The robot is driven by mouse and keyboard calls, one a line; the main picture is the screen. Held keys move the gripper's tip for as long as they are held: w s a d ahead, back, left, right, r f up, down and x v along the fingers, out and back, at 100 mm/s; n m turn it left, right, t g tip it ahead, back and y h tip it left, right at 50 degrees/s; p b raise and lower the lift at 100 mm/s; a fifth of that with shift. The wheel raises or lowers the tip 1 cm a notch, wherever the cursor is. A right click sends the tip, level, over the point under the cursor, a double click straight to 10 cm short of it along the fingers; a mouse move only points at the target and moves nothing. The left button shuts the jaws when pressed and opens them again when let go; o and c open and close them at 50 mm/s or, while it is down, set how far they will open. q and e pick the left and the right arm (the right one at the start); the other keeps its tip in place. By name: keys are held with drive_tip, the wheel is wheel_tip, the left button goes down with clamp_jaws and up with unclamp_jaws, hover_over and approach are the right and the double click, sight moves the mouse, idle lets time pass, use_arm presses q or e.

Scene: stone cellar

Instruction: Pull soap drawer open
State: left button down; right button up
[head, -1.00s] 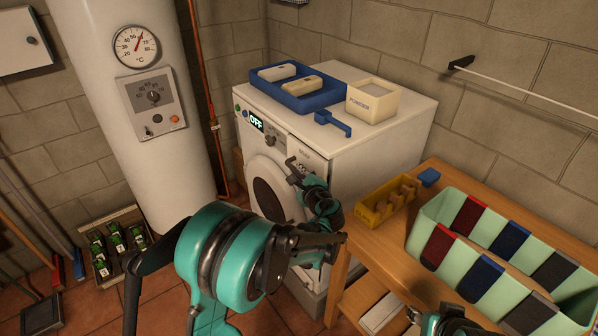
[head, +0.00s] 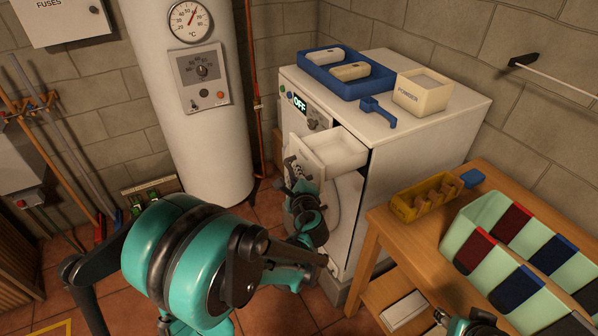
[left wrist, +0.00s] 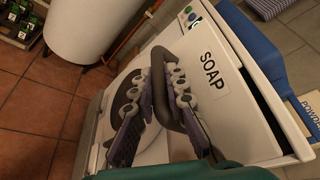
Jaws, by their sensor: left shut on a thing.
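The white soap drawer (head: 328,150) stands pulled out from the upper front of the washing machine (head: 418,165), and its open inside shows. In the left wrist view its front bears the word SOAP (left wrist: 212,75). My left gripper (head: 291,168) is at the drawer front, shut on the dark looped handle (left wrist: 163,58), which sits between the fingers. The handle is mostly hidden in the head view. Part of my right arm (head: 468,325) shows at the bottom edge; whether its fingers are open is not clear.
On the machine top are a blue tray (head: 375,88) with two blocks, a powder box (head: 422,92) and a blue scoop (head: 378,112). A wooden table (head: 385,235) with a yellow box (head: 425,198) and striped bin (head: 452,240) stands right. A boiler (head: 190,120) stands left.

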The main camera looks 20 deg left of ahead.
use_arm(q)
drive_tip(key=c, duration=1.5)
unclamp_jaws()
drive_tip(key=shift+c, duration=0.2)
drive_tip(key=v, duration=1.2)
drive_tip(key=shift+a, duration=0.1)
drive_tip(key=s+d+f+n+g+h, duration=0.2)
drive_tip(key=s+n+g+h, duration=0.1)
drive_tip(key=s+n, duration=0.4)
drive_tip(key=s+d+f+n+g+h, duration=0.2)
drive_tip(key=s+n+h, duration=0.3)
drive_tip(key=n, duration=0.5)
drive_tip(key=shift+s+d+f+n+g+h, duration=0.35)
drive_tip(key=shift+s+d+f, duration=0.2)
drive_tip(key=shift+s, duration=0.6)
